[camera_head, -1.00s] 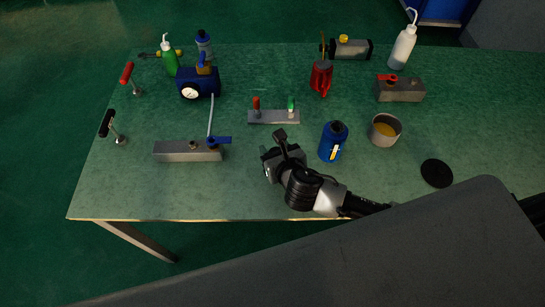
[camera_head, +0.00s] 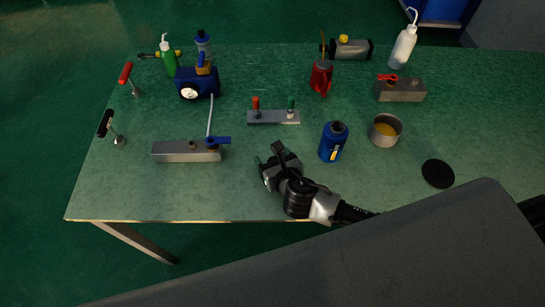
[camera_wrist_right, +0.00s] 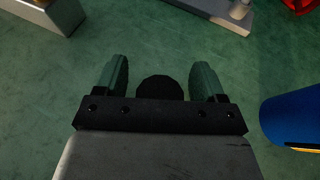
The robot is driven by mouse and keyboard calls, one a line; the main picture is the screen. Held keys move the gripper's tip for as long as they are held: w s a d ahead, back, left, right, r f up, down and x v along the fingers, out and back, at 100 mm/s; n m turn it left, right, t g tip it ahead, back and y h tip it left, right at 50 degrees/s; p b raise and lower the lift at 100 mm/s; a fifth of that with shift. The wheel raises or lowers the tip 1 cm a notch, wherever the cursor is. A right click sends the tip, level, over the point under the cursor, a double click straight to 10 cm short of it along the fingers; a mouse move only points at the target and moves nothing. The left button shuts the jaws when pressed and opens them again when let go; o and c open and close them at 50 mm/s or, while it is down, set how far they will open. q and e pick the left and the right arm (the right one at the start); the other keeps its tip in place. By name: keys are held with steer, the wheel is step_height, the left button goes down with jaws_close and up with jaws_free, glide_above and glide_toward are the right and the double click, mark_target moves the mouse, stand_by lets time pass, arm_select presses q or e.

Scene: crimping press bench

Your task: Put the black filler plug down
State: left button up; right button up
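The black filler plug (camera_wrist_right: 160,88) shows in the right wrist view as a dark round piece between the two green-grey fingers of my right gripper (camera_wrist_right: 160,82). A narrow gap shows on each side of it, so the fingers are open around it and not seen pressing on it. Its height over the bench top cannot be told. In the head view my right gripper (camera_head: 268,155) is low over the front part of the green bench, left of the blue bottle (camera_head: 333,141); the plug cannot be made out there. My left gripper is not in view.
A grey block with a blue lever (camera_head: 187,151) lies left of my right gripper. A plate with red and green handles (camera_head: 273,117) is behind it. A metal cup (camera_head: 385,130) and a black disc (camera_head: 438,174) are to the right. The bench front near the gripper is clear.

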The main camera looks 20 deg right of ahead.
steer(key=shift+r, duration=0.15)
steer(key=v, duration=1.2)
